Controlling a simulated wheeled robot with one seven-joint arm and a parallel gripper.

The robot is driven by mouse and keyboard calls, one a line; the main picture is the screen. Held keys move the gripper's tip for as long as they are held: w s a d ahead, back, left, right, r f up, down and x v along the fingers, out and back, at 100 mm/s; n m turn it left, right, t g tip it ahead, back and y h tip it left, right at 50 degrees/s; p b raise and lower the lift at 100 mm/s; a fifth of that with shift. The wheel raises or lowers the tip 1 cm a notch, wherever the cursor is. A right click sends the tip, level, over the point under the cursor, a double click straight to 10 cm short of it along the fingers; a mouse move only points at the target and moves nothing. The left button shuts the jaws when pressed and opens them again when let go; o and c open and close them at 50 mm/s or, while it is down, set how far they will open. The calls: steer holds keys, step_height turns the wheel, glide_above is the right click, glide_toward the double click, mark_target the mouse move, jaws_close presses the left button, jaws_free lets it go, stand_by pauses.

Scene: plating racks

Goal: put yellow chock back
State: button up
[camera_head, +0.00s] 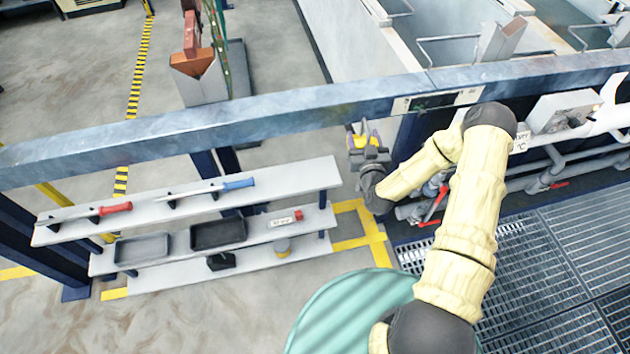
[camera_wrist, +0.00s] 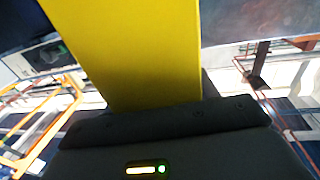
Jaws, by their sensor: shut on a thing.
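The yellow chock (camera_wrist: 135,50) fills the upper middle of the wrist view, close to the camera and rising from the dark gripper body. A small yellow part of it (camera_head: 356,141) shows in the head view at the end of my arm. My gripper (camera_head: 368,150) is shut on the chock and holds it in the air, right of the white shelf rack and near the blue rail. The fingertips are partly hidden, and the lower part of the chock cannot be made out.
A white shelf rack (camera_head: 290,178) holds a red-handled tool (camera_head: 115,208), a blue-handled tool (camera_head: 238,184), two dark trays (camera_head: 218,233) and small items. A long blue rail (camera_head: 270,108) crosses above it. Pipes (camera_head: 550,160) run at right. A green drum (camera_head: 345,310) stands in front.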

steer(key=a+n+y+b, duration=0.1)
steer(key=a+y+b, duration=0.1)
steer(key=a+b, duration=1.1)
steer(key=b, duration=0.9)
steer(key=shift+w+a+r+n, duration=0.15)
steer(key=shift+a+n, duration=0.15)
steer(key=shift+a, duration=0.05)
step_height(320, 180, down, 6)
steer(key=shift+r+b, duration=0.1)
steer(key=shift+b, duration=0.3)
steer(key=shift+f, duration=2.1)
